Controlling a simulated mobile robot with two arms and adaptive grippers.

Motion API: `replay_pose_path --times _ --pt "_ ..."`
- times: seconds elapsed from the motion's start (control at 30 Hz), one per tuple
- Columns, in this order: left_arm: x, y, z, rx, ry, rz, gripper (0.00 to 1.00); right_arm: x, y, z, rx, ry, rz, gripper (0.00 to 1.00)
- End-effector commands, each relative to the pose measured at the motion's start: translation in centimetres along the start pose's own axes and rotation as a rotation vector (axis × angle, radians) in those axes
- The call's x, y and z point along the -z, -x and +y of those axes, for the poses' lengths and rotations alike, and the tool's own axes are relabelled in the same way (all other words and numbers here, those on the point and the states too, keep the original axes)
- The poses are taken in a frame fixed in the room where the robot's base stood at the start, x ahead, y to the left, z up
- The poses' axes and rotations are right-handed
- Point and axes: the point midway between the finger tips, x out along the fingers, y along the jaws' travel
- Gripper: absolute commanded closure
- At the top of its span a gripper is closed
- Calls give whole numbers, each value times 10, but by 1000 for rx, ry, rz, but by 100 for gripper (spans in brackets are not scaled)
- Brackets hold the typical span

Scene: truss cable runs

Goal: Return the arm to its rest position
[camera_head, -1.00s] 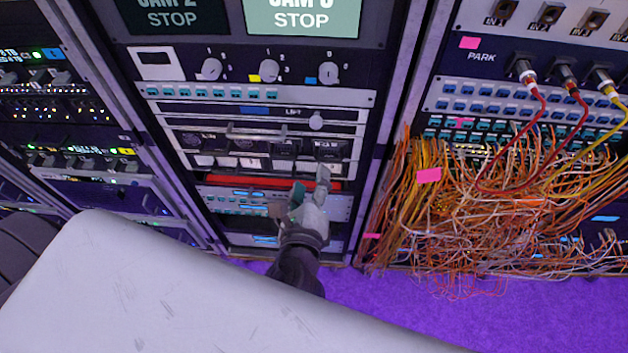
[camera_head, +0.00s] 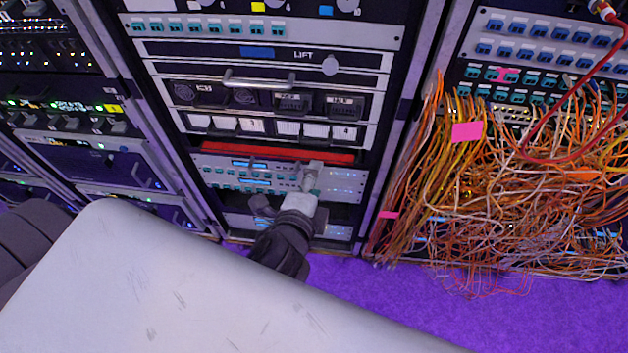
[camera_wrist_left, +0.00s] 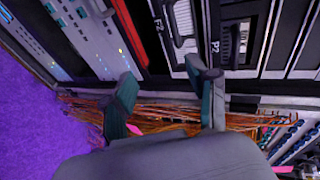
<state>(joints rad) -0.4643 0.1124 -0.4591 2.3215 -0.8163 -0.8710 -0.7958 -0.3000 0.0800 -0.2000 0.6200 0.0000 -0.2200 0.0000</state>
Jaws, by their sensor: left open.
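My left gripper (camera_head: 287,190) is in front of the lower part of the middle rack in the head view, below the red strip (camera_head: 270,151). Its grey fingers are apart and nothing shows between them. In the left wrist view, the two teal-padded fingertips (camera_wrist_left: 165,90) stand apart and empty, with rack panels and orange cables beyond. Whether the fingers touch the rack cannot be told. My right gripper does not show in either view.
The middle rack has a row of white-labelled modules (camera_head: 270,126) and a handle bar (camera_head: 275,84). Tangled orange cables (camera_head: 520,200) hang from the right rack. Another rack (camera_head: 100,160) stands at left. Purple floor (camera_head: 400,305) shows below.

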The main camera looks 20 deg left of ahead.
Motion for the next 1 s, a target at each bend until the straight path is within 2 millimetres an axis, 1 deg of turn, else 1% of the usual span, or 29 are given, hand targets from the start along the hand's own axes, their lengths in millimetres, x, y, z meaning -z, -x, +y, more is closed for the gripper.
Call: replay_pose_path --times 0.57,0.67,0.77,0.87,0.9,0.97,1.0 --pt "0 -1 1 -3 5 1 41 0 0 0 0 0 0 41" --pt "2 -7 14 -28 12 8 41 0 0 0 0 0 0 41" --pt "7 -23 52 -100 38 23 41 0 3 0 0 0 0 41" --pt "9 -43 116 -220 96 37 41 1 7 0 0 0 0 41" --pt "8 -50 146 -276 130 37 41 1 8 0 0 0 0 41" --pt "3 -56 191 -362 190 28 41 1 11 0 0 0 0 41" --pt "-2 -58 221 -418 233 16 41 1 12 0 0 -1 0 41"
